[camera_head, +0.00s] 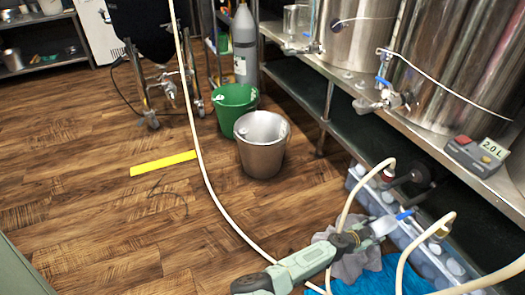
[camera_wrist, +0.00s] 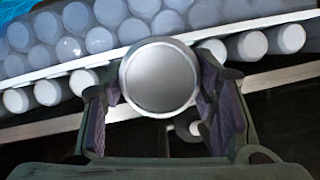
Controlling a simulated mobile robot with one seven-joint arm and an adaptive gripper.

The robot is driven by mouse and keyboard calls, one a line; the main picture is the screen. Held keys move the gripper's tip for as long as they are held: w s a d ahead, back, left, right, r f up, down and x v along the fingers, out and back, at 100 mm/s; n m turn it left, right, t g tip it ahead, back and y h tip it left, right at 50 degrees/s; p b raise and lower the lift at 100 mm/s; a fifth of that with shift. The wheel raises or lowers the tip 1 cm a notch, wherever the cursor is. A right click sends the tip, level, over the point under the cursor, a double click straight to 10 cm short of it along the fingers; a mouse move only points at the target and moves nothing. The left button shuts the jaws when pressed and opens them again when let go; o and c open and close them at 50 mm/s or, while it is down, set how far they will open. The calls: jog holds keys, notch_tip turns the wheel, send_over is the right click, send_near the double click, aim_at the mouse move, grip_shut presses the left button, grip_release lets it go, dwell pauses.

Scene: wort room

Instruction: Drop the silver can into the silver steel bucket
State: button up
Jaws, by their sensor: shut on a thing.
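The silver can (camera_wrist: 160,78) shows its round, flat end in the wrist view, between the two dark finger pads. My gripper (camera_wrist: 155,95) is shut on it, one finger on each side. In the head view my gripper (camera_head: 370,232) is at the lower right, above a grey cloth and beside the crate; the can is hard to make out there. The silver steel bucket (camera_head: 262,158) stands upright on the wooden floor near the middle of the head view. It is up and to the left of my gripper, well apart from it.
A green bucket (camera_head: 228,113) stands just behind the steel one. A crate of bottles (camera_head: 418,250), a blue cloth (camera_head: 365,283) and pale hoses (camera_head: 207,180) are near my arm. The left floor is mostly clear.

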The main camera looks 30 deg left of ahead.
jog(key=shift+r, duration=0.1)
jog(key=shift+s+a+r, duration=0.1)
jog(key=shift+a+r, duration=0.15)
jog(key=shift+a, duration=0.05)
jog(key=shift+s+a+r+n+t+y, duration=0.6)
jog(key=shift+s+a+r+n+y, duration=0.3)
jog(key=shift+s+y, duration=0.1)
jog(key=n+y+p, duration=0.4)
jog(key=y+p, duration=0.1)
send_near(370, 227)
jog(key=s+a+r, duration=0.1)
jog(key=s+a, duration=0.2)
jog(key=a, duration=0.2)
jog(key=shift+t, duration=0.3)
jog(key=r+p, duration=0.1)
jog(key=p, duration=0.1)
jog(key=s+r+p, duration=0.1)
jog(key=r+p, duration=0.1)
jog(key=p, duration=0.1)
jog(key=s+r+p, duration=0.1)
jog(key=r+p, duration=0.1)
jog(key=p, duration=0.1)
